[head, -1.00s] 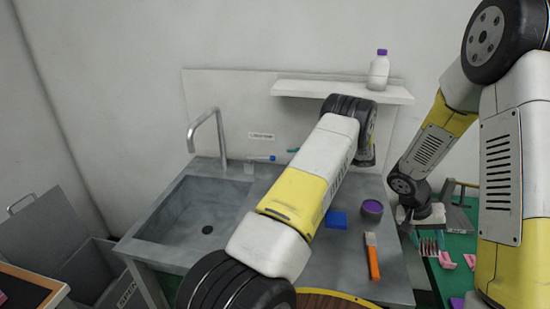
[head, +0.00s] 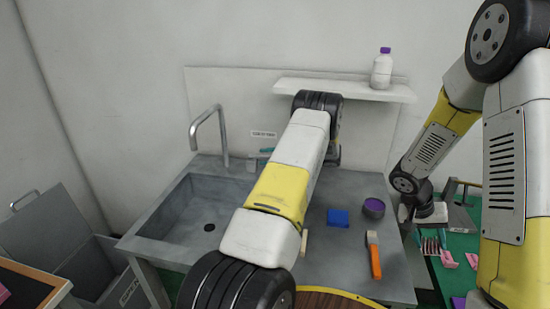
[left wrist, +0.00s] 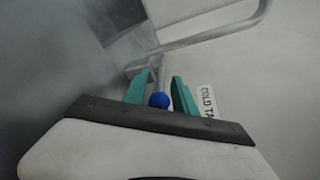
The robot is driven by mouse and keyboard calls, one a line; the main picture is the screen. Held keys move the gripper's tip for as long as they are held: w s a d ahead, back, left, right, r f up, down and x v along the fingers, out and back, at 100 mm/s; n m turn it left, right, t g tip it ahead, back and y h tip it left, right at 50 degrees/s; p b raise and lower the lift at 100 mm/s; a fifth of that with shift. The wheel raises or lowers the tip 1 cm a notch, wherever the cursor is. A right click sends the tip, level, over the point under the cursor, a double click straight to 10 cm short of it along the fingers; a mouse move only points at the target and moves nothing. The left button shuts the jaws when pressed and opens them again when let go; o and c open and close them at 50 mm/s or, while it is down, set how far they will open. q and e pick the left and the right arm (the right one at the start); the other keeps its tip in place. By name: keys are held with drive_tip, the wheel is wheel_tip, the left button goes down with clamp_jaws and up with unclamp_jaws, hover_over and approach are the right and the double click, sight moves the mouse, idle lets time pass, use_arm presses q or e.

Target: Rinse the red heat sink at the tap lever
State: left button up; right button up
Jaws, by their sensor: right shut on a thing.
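The tap lever (left wrist: 160,99) is a thin grey rod with a round blue knob in the left wrist view. My left gripper (left wrist: 160,90) is open, its teal fingers on either side of the lever with gaps. In the head view my left arm largely hides that lever; a bit of teal finger shows near the wall label. The grey spout (head: 208,128) stands over the sink (head: 165,215). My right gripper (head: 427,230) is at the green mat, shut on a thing. A small finned piece (head: 431,246) shows under it, reddish and too small to identify surely as the heat sink.
A blue block (head: 338,218), a purple-topped round pot (head: 374,207) and an orange-handled brush (head: 374,256) lie on the counter. Pink pieces (head: 448,260) lie on the green mat (head: 488,230). A bottle (head: 382,70) stands on the wall shelf (head: 345,90).

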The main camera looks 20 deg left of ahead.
use_arm(q)
clamp_jaws()
idle(1.4)
